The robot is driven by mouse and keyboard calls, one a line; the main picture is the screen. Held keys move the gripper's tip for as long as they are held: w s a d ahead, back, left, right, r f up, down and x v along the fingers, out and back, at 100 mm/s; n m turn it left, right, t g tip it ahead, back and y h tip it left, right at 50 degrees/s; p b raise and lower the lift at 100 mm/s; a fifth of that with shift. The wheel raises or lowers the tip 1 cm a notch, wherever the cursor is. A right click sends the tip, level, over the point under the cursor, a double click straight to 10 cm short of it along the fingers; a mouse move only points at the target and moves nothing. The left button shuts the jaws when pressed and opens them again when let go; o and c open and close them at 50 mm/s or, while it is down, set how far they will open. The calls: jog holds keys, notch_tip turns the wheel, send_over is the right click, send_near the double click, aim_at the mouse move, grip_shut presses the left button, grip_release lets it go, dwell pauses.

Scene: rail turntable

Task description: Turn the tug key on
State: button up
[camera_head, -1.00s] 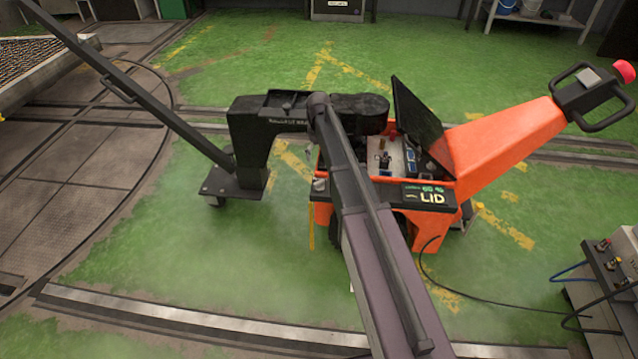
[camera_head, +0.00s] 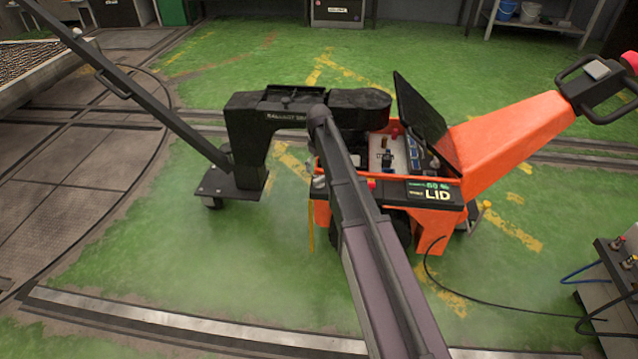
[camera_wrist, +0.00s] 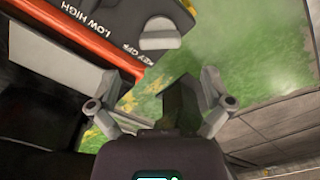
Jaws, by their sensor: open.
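The orange tug (camera_head: 500,140) stands right of centre in the head view, its dark lid raised over an open bay. In the wrist view, its dark panel (camera_wrist: 105,14) carries the words LOW HIGH and KEY OFF. The grey round key (camera_wrist: 160,34) with a raised bar sits beside the KEY OFF label at the panel's edge. My gripper (camera_wrist: 162,80) is open and empty, its fingers below the key in the picture and apart from it as far as I can tell. In the head view my own arm hides the gripper.
A black wheeled stand (camera_head: 245,125) with a long slanted bar is close to the tug's left side and reaches over it. A grey box with cables (camera_head: 615,275) stands at the lower right. Green floor (camera_head: 200,270) in front left is clear.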

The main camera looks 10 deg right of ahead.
aim_at(319, 178)
jog(key=shift+f+b, duration=2.55)
jog(key=shift+f, duration=0.3)
jog(key=shift+c, duration=0.2)
jog(key=c, duration=1.1)
